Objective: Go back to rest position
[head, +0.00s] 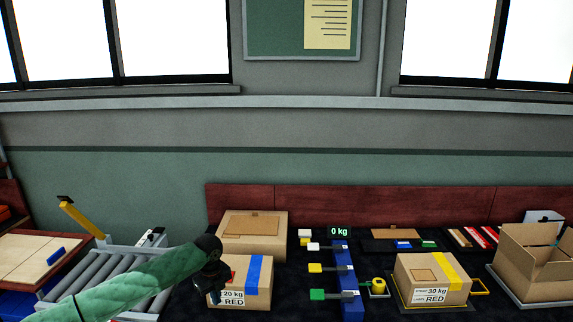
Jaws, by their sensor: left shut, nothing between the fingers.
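My left arm comes in from the lower left with a green sleeve. Its dark gripper (214,290) is at the left side of a cardboard box (258,290) with blue tape and a label reading 20 kg and RED. The gripper is shut and empty, and it hides part of that box. I cannot tell whether it touches the box. My right gripper is not in view.
A roller conveyor (100,277) lies at left. Behind the taped box stands a plain box (252,235). A blue rack (346,280) and a 0 kg display (339,232) are central. A yellow-taped box (433,281) and open box (535,262) stand right.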

